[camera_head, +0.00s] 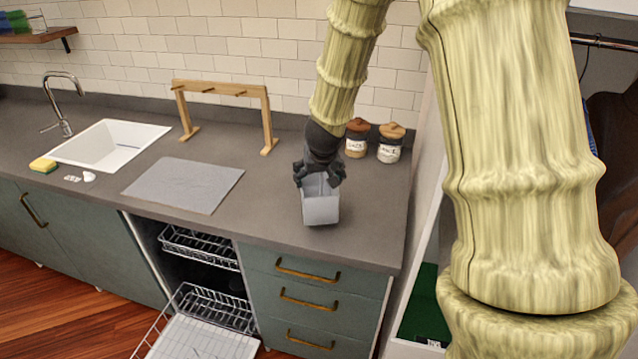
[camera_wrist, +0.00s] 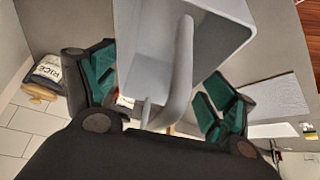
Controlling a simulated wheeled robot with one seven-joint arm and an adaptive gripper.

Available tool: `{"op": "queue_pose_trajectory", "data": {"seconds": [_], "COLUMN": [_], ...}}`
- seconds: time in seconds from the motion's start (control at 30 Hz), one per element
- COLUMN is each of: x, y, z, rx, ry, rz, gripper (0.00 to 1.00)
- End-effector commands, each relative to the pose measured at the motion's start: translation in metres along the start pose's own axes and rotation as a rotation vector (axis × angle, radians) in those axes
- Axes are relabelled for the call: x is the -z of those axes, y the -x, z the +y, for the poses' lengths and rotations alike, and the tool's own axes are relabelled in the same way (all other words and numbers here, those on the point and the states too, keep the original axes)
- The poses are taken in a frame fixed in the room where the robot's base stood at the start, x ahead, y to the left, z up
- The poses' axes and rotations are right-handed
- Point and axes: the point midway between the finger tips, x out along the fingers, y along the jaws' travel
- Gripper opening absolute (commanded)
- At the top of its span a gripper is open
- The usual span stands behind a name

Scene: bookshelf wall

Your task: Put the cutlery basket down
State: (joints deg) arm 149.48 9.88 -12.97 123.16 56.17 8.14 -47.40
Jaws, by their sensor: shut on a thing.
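The cutlery basket (camera_head: 321,207) is a light grey open box at the right part of the grey countertop (camera_head: 265,215). In the wrist view the basket (camera_wrist: 215,30) fills the upper middle, with its curved handle (camera_wrist: 181,75) between the fingers. My gripper (camera_head: 320,178) is dark and reaches down from behind the basket.
Two labelled jars (camera_head: 357,138) (camera_head: 391,143) stand behind and right of the basket. A grey mat (camera_head: 184,185), a wooden rack (camera_head: 222,88) and a white sink (camera_head: 108,146) lie to the left. Below, an open dishwasher has its lower rack (camera_head: 205,330) pulled out. Counter left of the basket is clear.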

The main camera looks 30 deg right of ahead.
Motion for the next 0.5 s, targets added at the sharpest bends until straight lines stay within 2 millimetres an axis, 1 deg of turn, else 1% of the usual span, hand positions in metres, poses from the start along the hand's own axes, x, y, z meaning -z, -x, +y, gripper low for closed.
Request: {"op": "queue_pose_trajectory", "data": {"seconds": [0.03, 0.3, 0.5], "x": [0.005, -0.008, -0.013], "y": [-0.002, -0.023, -0.032], "z": [0.002, 0.003, 0.002], "rx": [-0.001, 0.002, 0.000], "ry": [-0.002, -0.003, -0.003], "rz": [0.000, -0.003, 0.000], "gripper": [0.44, 0.44, 0.44]}}
